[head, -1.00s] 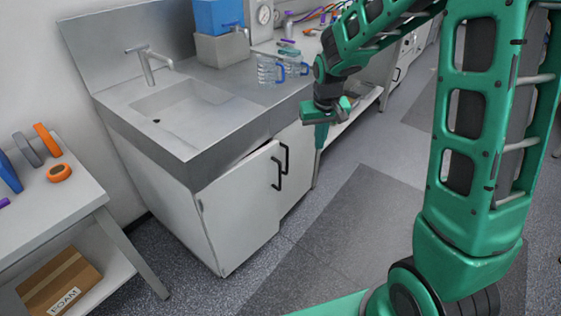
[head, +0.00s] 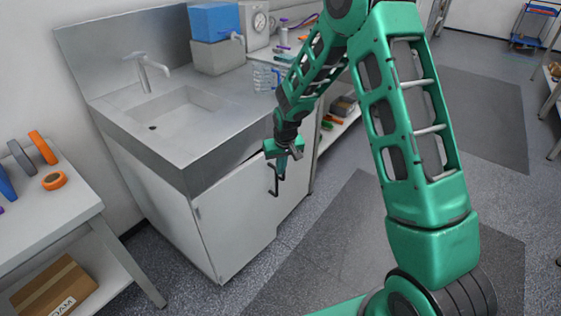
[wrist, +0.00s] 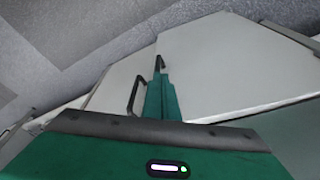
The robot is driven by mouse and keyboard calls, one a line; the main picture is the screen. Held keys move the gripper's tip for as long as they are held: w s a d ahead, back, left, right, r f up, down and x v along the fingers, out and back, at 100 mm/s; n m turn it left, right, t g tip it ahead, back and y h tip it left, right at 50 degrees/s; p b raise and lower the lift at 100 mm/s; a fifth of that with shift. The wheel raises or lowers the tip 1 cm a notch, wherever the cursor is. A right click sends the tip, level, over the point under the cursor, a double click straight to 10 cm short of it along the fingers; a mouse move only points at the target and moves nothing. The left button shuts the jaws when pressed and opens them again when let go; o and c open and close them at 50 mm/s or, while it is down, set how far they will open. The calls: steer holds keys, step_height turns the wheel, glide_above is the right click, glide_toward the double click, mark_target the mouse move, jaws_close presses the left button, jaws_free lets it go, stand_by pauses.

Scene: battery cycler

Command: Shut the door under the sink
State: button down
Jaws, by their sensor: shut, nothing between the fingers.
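The white door under the sink (head: 235,220) stands slightly ajar, with a dark gap under the counter along its top. Its black handle (head: 273,181) is near its right edge. My gripper (head: 281,174) is shut and empty, in front of the door's handle side, close to the handle. In the wrist view the shut fingers (wrist: 160,78) point towards the door panel (wrist: 235,60) and its handle (wrist: 159,62). A second cabinet front with its own black handle (wrist: 134,95) shows beside it. I cannot tell whether the fingers touch the door.
The sink counter (head: 205,160) is above the door. A clear jug (head: 263,78) and a blue container (head: 214,20) stand on it. Floor before the cabinet is clear.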

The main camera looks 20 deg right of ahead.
steer(key=shift+w+f, duration=0.7)
steer(key=shift+w, duration=0.35)
steer(key=shift+w+f, duration=0.7)
steer(key=shift+w, duration=0.35)
